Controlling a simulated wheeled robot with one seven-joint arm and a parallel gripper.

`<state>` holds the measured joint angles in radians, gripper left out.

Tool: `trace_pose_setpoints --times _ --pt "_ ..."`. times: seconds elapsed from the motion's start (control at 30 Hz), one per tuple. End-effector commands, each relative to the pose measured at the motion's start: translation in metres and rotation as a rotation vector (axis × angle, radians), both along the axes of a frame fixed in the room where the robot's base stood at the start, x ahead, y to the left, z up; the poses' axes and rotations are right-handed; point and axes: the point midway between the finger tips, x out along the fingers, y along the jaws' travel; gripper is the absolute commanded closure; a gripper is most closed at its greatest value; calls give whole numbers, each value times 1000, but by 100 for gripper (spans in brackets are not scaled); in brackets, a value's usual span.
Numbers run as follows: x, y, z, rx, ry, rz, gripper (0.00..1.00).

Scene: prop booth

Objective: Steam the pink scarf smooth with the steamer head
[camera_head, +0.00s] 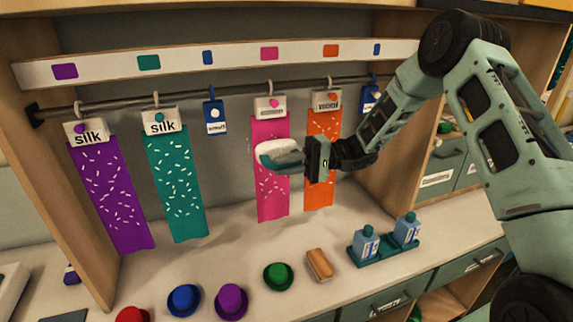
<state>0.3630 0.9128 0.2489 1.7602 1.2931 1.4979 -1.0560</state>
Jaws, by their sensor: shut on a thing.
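The pink scarf (271,196) hangs from a white clip card on the rail, between a small blue tag and the orange scarf. White flecks show on it above and below the steamer. The steamer head (277,153), white on top with a grey-teal lower part, is in front of the scarf's middle and hides part of it. I cannot tell whether it touches the cloth. My gripper (307,158) is shut on the steamer head from the right, and my arm reaches in from the right side.
Purple (113,190), teal (177,190) and orange (322,190) scarves hang on the same rail (230,93). On the counter stand several small hats, including a green one (278,275), a wooden brush (319,264) and a tray (385,250) with two blue bottles.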

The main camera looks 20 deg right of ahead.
Motion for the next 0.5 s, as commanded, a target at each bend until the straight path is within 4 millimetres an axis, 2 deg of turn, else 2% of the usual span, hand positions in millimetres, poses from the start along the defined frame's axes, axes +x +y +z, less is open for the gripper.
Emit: trace_pose_setpoints --times 0.5 --pt "0 0 -25 2 -2 -1 100"
